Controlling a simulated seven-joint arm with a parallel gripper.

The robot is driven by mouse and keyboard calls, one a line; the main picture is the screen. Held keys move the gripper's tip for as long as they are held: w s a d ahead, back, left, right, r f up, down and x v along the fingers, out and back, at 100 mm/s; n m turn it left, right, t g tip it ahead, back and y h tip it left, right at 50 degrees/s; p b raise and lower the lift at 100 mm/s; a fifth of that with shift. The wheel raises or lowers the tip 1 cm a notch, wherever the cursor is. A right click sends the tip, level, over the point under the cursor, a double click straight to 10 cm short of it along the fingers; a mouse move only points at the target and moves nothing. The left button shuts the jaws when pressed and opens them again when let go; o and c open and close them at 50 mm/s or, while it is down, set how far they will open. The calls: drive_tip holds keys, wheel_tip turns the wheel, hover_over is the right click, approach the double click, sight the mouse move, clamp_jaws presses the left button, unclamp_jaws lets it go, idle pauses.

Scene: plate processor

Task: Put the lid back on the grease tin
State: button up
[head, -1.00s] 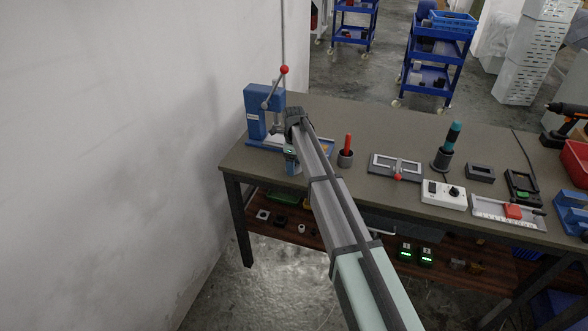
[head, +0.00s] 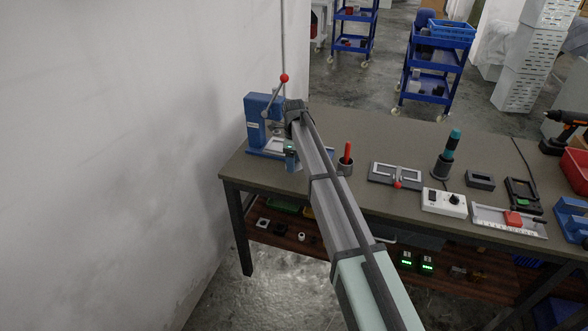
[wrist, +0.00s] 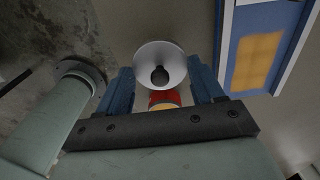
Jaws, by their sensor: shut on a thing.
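My gripper (wrist: 160,85) has its two blue fingers on either side of a pale grey round lid (wrist: 143,57) with a dark knob at its middle. The fingers are shut on the lid. A red thing with an orange-yellow band, which looks like the grease tin (wrist: 165,97), shows just below the lid in the wrist view. It is partly hidden by the lid and my gripper's body, so I cannot tell whether they touch. In the head view my gripper (head: 291,156) is at the table's left end, beside the blue press; lid and tin cannot be made out there.
The blue lever press (head: 257,108) stands close behind my gripper. Its blue-and-white base with an orange panel (wrist: 256,62) is at the upper right of the wrist view. A dark cup with a red handle (head: 346,165) and a grey fixture (head: 382,173) stand to the right.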

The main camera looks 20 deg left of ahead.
sight(297, 166)
drive_tip(key=r, duration=0.2)
drive_tip(key=d+r, duration=0.1)
drive_tip(key=r, duration=0.1)
drive_tip(key=shift+d+r, duration=0.15)
drive_tip(key=shift+r, duration=0.1)
drive_tip(key=s+d+r, duration=0.1)
drive_tip(key=d+r, duration=0.1)
drive_tip(key=d, duration=0.7)
drive_tip(key=shift+f, duration=3.45)
drive_tip(key=shift+f, duration=0.1)
drive_tip(key=o, duration=1.1)
drive_tip(key=shift+o, duration=0.3)
wheel_tip(297, 166, up, 7)
